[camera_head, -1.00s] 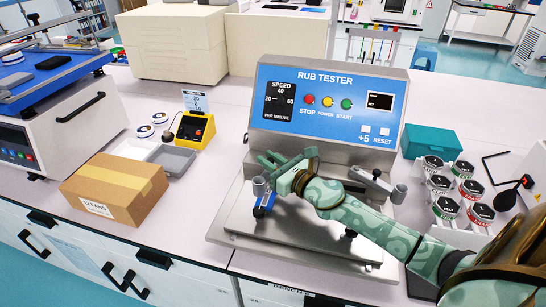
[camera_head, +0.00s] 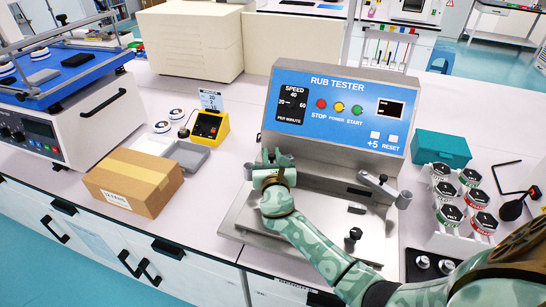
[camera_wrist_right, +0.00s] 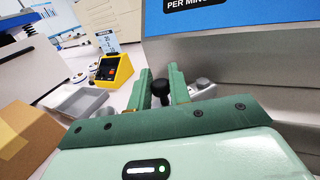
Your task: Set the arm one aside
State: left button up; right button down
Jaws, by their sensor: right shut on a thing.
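The rub tester (camera_head: 335,95) has a blue panel and a metal base (camera_head: 300,235). My right gripper (camera_head: 270,160) is at the base's left side, just below the panel. In the right wrist view its green fingers (camera_wrist_right: 160,95) are shut on a black knob (camera_wrist_right: 160,87), which appears to belong to arm one. Most of that arm is hidden behind my gripper in the head view; a grey piece (camera_head: 248,172) shows at its left. The other arm (camera_head: 375,182), with a grey cylinder end, sits at the right of the base. My left gripper is not in view.
A cardboard box (camera_head: 133,182), grey tray (camera_head: 188,160) and yellow timer (camera_head: 209,127) stand left of the tester. A teal box (camera_head: 441,148) and a rack of several labelled weights (camera_head: 447,215) stand right. Bench between tray and tester is clear.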

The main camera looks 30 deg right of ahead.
dwell(0.5)
jog(key=c, duration=1.3)
grip_release()
jog(key=shift+w, duration=0.1)
jog(key=shift+c, duration=0.2)
jog(key=p+v, duration=0.2)
jog(key=v, duration=1.4)
jog(key=shift+a, duration=0.15)
